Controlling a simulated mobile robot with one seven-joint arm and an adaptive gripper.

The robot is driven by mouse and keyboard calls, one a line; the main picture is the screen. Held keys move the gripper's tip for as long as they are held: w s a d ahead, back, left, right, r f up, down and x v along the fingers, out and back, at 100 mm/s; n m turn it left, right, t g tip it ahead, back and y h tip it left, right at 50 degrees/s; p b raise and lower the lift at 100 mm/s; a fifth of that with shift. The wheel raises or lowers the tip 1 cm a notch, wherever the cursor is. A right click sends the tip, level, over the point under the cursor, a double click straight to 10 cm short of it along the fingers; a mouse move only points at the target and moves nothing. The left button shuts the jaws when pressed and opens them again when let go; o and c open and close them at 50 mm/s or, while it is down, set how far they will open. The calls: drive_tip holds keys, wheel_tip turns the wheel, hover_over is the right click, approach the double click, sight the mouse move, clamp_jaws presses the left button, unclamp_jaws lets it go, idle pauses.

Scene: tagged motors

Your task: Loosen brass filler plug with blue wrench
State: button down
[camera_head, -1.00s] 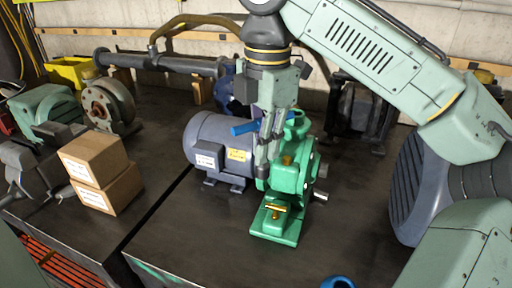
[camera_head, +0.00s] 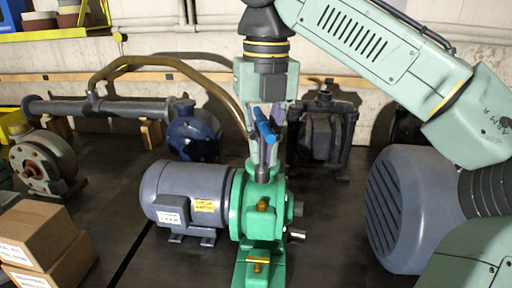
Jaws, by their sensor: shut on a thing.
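My gripper (camera_head: 263,160) points down, its fingers shut on the blue wrench (camera_head: 264,126). The wrench handle shows as a short blue bar in front of the fingers, slanting down to the right. Its working end is not clear. The fingertips overlap the top opening of a green pump or gear housing (camera_head: 238,205); I cannot tell if they touch. A brass plug (camera_head: 262,206) sits on the upper front of the housing, below and apart from the wrench. Another brass piece (camera_head: 258,266) lies on the green foot. I cannot tell which is the filler plug.
A grey motor (camera_head: 200,190) adjoins the housing on the left. A blue pump (camera_head: 190,135) and a dark machine (camera_head: 322,135) stand behind. A large grey-blue motor (camera_head: 410,205) is at right. Cardboard boxes (camera_head: 38,235) are front left. Bare bench lies between boxes and motor.

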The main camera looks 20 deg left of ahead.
sight(263, 165)
drive_tip(key=m, duration=0.2)
drive_tip(key=f+m, duration=0.1)
drive_tip(key=m, duration=0.1)
drive_tip(key=shift+f, duration=0.2)
drive_tip(key=m, duration=0.2)
drive_tip(key=shift+f+m, duration=0.3)
drive_tip(key=shift+m, duration=0.1)
drive_tip(key=m, duration=0.4)
drive_tip(key=shift+f, duration=0.25)
drive_tip(key=shift+f+m+b, duration=0.45)
drive_tip(key=shift+m+b, duration=0.35)
drive_tip(key=shift+b, duration=0.05)
drive_tip(key=shift+r+m+p, duration=0.35)
drive_tip(key=shift+r+m, duration=0.1)
drive_tip(key=shift+m, duration=0.05)
drive_tip(key=shift+m+p, duration=0.45)
drive_tip(key=shift+m, duration=0.05)
drive_tip(key=m, duration=0.2)
drive_tip(key=shift+f+m, duration=0.3)
drive_tip(key=shift+m, duration=0.1)
drive_tip(key=m, duration=0.3)
drive_tip(key=shift+f, duration=0.2)
drive_tip(key=m, duration=0.6)
drive_tip(key=shift+f, duration=0.35)
